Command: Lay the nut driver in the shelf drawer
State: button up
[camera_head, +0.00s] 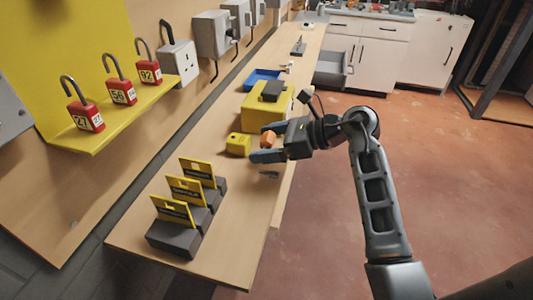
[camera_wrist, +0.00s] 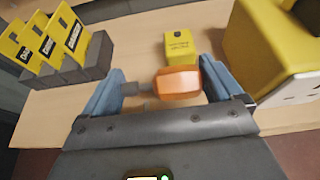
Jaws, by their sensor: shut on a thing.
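My gripper (camera_head: 266,143) is over the near part of the wooden bench, shut on the nut driver. The nut driver's orange handle (camera_head: 268,139) shows between the fingers. In the wrist view the orange handle (camera_wrist: 178,85) lies crosswise between the blue-grey fingers of my gripper (camera_wrist: 160,88), with a grey shaft toward the left finger. It appears held above the bench top. A grey drawer (camera_head: 331,70) stands pulled out at the far end, left of the white cabinet doors. Its inside is too small to make out.
A small yellow block (camera_head: 238,144) is just left of my gripper. A larger yellow box (camera_head: 262,109) and a blue tray (camera_head: 262,78) stand farther along the bench (camera_head: 235,215). Several black-and-yellow holders (camera_head: 172,232) stand at the near end. Red padlocks (camera_head: 122,92) are on a yellow wall shelf. The floor (camera_head: 440,150) right is clear.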

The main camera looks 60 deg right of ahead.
jog(key=shift+a+f, duration=0.15)
jog(key=shift+f, duration=1.9)
jog(key=shift+f, duration=0.15)
jog(key=o, duration=0.7)
